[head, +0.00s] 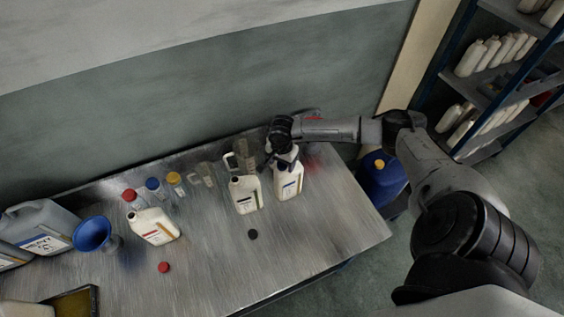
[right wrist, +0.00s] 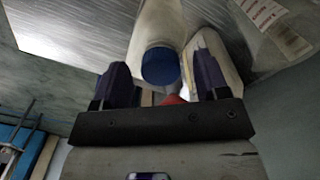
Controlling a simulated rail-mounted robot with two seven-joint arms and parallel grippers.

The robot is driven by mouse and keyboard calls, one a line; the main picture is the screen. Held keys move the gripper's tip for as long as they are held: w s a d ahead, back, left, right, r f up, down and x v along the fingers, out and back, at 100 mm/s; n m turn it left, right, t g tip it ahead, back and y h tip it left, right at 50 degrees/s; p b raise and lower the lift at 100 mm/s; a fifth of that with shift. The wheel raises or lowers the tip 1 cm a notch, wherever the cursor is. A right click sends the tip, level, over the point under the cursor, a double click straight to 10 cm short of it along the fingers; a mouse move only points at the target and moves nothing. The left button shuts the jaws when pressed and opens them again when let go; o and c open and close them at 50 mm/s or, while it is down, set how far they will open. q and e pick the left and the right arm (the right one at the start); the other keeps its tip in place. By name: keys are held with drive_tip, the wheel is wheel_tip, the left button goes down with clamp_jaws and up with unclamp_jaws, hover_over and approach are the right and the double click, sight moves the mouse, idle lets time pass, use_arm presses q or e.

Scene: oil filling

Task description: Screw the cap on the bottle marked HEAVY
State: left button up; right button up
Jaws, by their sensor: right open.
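Three white bottles stand on the metal table: one with a blue-marked label (head: 289,184), one with an olive-marked label (head: 245,195) and one with a red-marked label (head: 154,227). Which is marked HEAVY I cannot read. My right gripper (head: 281,160) is over the top of the blue-marked bottle. In the right wrist view its fingers (right wrist: 163,85) are open, with a blue cap (right wrist: 160,66) on a white bottle ahead between them. A black cap (head: 252,234) and a red cap (head: 163,267) lie loose on the table. My left gripper is not in view.
A blue funnel (head: 92,233), grey canisters (head: 40,226) and a dark tray (head: 75,302) are at the left. Small capped jars (head: 175,181) and clear jugs (head: 243,160) stand at the back. The table's front middle is mostly clear. A blue drum (head: 382,182) stands beyond the right edge.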

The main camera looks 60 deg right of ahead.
wheel_tip(320, 180, up, 14)
drive_tip(key=b, duration=0.2)
idle(0.4)
drive_tip(key=shift+f, duration=0.1)
